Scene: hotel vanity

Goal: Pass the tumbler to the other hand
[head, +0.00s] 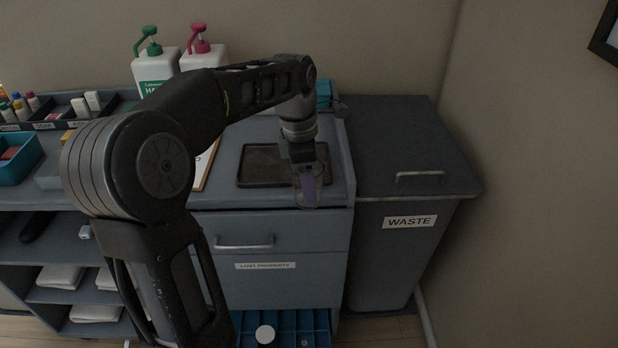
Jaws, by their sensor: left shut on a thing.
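The tumbler (309,191) is a see-through, purplish cup near the front right edge of the counter. My left gripper (303,165) points down over the front part of the counter and is shut on the tumbler. The tumbler hangs below the gripper, in front of the dark tray's right end. I cannot tell whether its base touches anything. My left arm crosses the middle of the view and hides part of the counter. My right gripper is not in view.
A dark tray (262,180) lies on the counter. Two pump bottles (155,70) stand at the back. A grey waste bin (400,150) with a lid handle is at the right. Small boxes and a blue bin (15,165) are at the left. A blue divided crate (285,335) is below.

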